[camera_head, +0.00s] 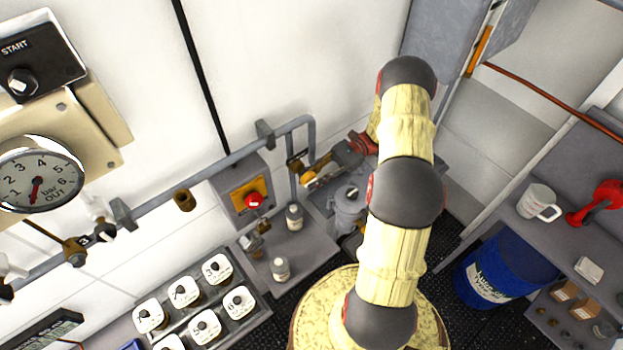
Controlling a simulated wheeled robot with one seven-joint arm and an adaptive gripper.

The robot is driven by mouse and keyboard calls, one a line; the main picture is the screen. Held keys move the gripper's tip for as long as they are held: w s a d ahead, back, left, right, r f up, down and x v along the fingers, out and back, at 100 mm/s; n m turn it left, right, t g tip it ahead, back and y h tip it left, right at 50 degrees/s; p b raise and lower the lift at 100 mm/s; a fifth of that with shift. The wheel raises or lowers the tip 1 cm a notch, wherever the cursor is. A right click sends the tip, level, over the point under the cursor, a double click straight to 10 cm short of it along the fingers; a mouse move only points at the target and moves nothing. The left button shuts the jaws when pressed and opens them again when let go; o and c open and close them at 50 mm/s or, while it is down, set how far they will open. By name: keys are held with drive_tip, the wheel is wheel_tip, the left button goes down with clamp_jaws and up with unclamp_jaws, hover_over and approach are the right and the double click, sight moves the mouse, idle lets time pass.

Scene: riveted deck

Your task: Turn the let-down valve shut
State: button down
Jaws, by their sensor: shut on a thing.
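My arm reaches up the right middle of the view, and my gripper (330,168) is at its far end, low against the white wall. The let-down valve (309,178) appears as a small brass and yellow fitting at the right end of the grey wall pipe. My gripper is shut on its yellow handle, as far as this small view shows. The fingertips and the exact grip are partly hidden and too small to make out. A round pressure gauge (38,180) marked bar OUT is at the left, its red needle pointing nearly straight down.
A grey pipe (150,207) runs along the wall. A red button (253,200) sits on a yellow plate below it. Small bottles (280,268) stand on a grey shelf. A grey canister (348,207) is beside my arm. A blue drum (500,268) and a mug (537,202) are at right.

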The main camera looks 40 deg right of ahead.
idle(0.3)
drive_tip(key=c, duration=1.9)
unclamp_jaws()
drive_tip(key=d, duration=0.7)
drive_tip(key=shift+w+d+f, duration=0.15)
drive_tip(key=shift+d, duration=0.1)
